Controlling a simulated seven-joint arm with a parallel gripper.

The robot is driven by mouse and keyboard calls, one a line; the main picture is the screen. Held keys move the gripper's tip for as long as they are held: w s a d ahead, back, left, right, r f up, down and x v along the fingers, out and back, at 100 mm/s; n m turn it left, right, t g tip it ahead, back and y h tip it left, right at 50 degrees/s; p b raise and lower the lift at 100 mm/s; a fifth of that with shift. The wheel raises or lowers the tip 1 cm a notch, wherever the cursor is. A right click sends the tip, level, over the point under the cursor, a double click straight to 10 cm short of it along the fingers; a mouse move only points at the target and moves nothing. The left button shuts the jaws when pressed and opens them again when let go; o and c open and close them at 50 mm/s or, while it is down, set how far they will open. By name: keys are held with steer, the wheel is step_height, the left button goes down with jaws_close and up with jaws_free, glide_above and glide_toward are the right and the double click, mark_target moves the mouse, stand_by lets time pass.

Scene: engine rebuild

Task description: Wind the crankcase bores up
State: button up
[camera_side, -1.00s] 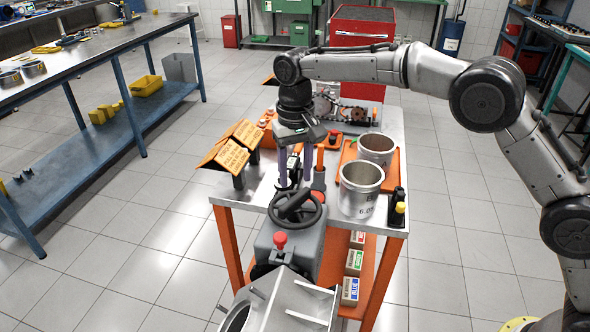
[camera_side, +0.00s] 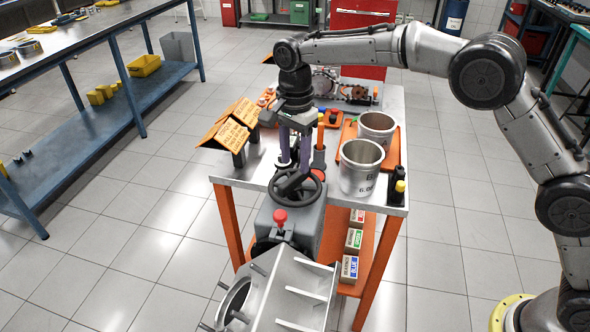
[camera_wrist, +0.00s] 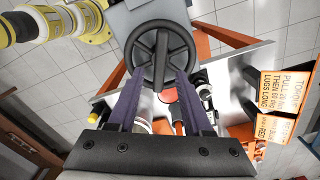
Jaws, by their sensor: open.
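The grey crankcase (camera_side: 312,276) is mounted on a grey stand head (camera_side: 283,219) at the bottom, with a large round opening facing lower left. A black handwheel (camera_side: 294,187) tops the stand head; it also shows at the top centre of the wrist view (camera_wrist: 161,56). A red knob (camera_side: 280,215) sits on the stand head. My gripper (camera_side: 295,167) points down over the handwheel with its two purple fingers apart. In the wrist view my gripper (camera_wrist: 160,84) has one finger towards each side of the wheel. I cannot tell whether they touch its rim.
An orange-legged cart (camera_side: 233,170) stands behind the crankcase. Two metal cylinders (camera_side: 361,172) sit at its right, beside a black bottle (camera_side: 397,185). Orange sign plates (camera_side: 229,134) stand at its left. Small boxes (camera_side: 349,268) lie on the lower shelf. Floor to the left is clear.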

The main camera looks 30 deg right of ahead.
mark_target(295, 176)
steer(key=shift+f, duration=2.4)
steer(key=shift+r, duration=0.1)
jaws_close()
